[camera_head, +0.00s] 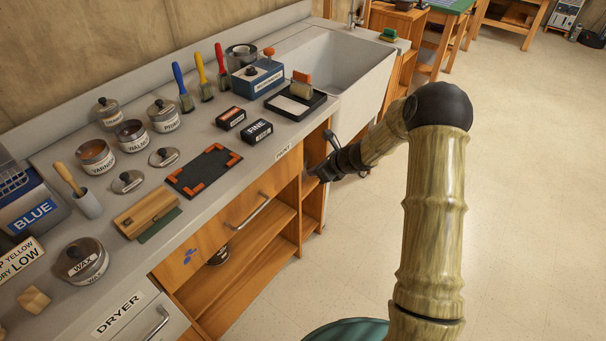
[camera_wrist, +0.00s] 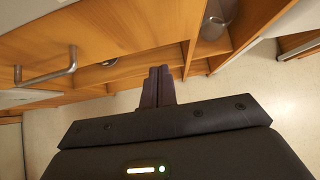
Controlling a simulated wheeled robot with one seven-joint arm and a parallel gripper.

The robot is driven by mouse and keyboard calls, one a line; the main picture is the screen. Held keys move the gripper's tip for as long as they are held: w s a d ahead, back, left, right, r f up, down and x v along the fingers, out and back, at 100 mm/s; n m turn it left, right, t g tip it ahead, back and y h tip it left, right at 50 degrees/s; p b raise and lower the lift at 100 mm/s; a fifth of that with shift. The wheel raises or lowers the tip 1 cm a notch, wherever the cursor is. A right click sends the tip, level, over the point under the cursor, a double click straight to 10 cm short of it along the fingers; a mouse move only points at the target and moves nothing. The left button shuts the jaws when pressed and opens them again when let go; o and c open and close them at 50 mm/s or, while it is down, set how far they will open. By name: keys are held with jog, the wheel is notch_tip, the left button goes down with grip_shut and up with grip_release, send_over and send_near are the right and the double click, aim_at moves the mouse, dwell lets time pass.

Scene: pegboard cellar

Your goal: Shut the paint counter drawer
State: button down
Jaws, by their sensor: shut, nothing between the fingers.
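The paint counter drawer (camera_head: 225,232) is a wooden front with a metal bar handle (camera_head: 247,212), under the grey counter top (camera_head: 215,178). A label on the counter edge, partly readable, sits above its right end. I see no open drawer interior, but cannot tell whether the front is fully flush. My gripper (camera_head: 314,172) is shut and empty, beside the cabinet, to the right of the drawer handle. In the wrist view my shut fingers (camera_wrist: 158,86) point at the wooden cabinet front, with a bar handle (camera_wrist: 46,76) to their left. Whether they touch wood is unclear.
Open shelves (camera_head: 255,255) lie below the drawer. A dryer drawer (camera_head: 140,318) is at lower left. Tins, brushes, sanding boxes and a black tray (camera_head: 296,104) crowd the counter top. A sink (camera_head: 340,65) stands beyond. The floor (camera_head: 530,190) at right is clear.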

jog(key=shift+a+v, duration=0.15)
jog(key=shift+v, duration=1.2)
jog(key=shift+a+v, duration=0.2)
jog(key=shift+v, duration=1.1)
jog(key=shift+s+r, duration=0.15)
jog(key=shift+s, duration=0.05)
jog(key=s+d+r+n+g+h, duration=0.1)
jog(key=s+d+r+n+h, duration=0.15)
jog(key=s+n, duration=0.65)
jog(key=s+d+r+n+g+h, duration=0.1)
jog(key=s+r+n+h, duration=0.15)
jog(key=s+n, duration=0.65)
jog(key=s+d+r+n+g+h, duration=0.15)
jog(key=s+r+n, duration=0.25)
jog(key=s+n, duration=0.5)
jog(key=w+p+v, duration=0.2)
jog(key=p+v, duration=1)
jog(key=p, duration=0.1)
jog(key=shift+r+m, duration=0.4)
jog(key=shift+r, duration=0.2)
jog(key=shift+s, duration=0.1)
